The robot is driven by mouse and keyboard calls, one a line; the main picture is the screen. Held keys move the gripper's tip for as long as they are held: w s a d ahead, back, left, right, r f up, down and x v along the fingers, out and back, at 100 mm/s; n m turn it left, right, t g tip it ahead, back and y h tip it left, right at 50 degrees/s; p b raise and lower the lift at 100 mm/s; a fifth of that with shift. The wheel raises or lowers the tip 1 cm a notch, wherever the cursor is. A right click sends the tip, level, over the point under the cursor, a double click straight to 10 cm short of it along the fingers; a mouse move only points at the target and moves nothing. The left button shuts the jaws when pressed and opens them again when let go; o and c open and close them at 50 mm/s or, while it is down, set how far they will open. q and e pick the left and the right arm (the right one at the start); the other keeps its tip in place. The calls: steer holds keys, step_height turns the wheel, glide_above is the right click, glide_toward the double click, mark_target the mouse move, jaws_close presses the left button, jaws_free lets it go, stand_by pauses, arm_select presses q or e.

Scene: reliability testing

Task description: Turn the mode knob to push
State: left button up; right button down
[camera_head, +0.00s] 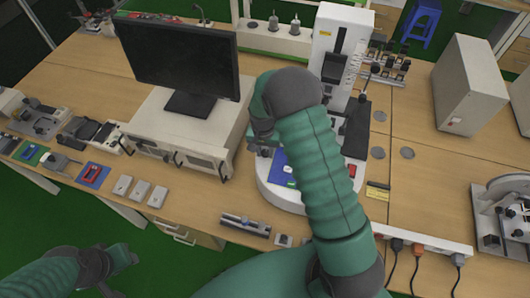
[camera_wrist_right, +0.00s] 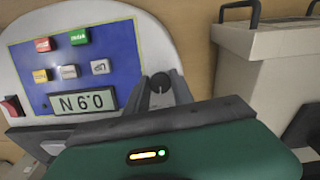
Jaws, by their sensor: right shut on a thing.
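The mode knob (camera_wrist_right: 160,81) is a small dark round knob at the right edge of the tester's blue control panel (camera_wrist_right: 110,62) in the right wrist view. My right gripper (camera_wrist_right: 163,92) is shut on the knob, with one finger on each side of it. In the head view my right arm hides the knob and most of the panel (camera_head: 281,166). The white force tester (camera_head: 340,40) stands behind my arm.
A monitor (camera_head: 180,55) stands on a white instrument box (camera_head: 180,122) left of the tester. The panel has several coloured buttons and a red rocker switch (camera_wrist_right: 13,108). A power strip (camera_head: 425,240) with plugs lies along the front edge at the right.

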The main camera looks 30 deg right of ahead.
steer(key=m, duration=0.4)
steer(key=shift+w+m+t+y+b, duration=0.1)
steer(key=shift+m+t+y+b, duration=0.2)
steer(key=shift+t+b, duration=0.1)
steer(key=shift+r, duration=0.1)
steer(key=c, duration=1.1)
jaws_free()
step_height(320, 180, up, 16)
steer(key=s+b, duration=0.1)
steer(key=shift+s+a+r+b, duration=0.15)
steer(key=shift+s+r+b, duration=0.1)
steer(key=shift+s+b, duration=0.15)
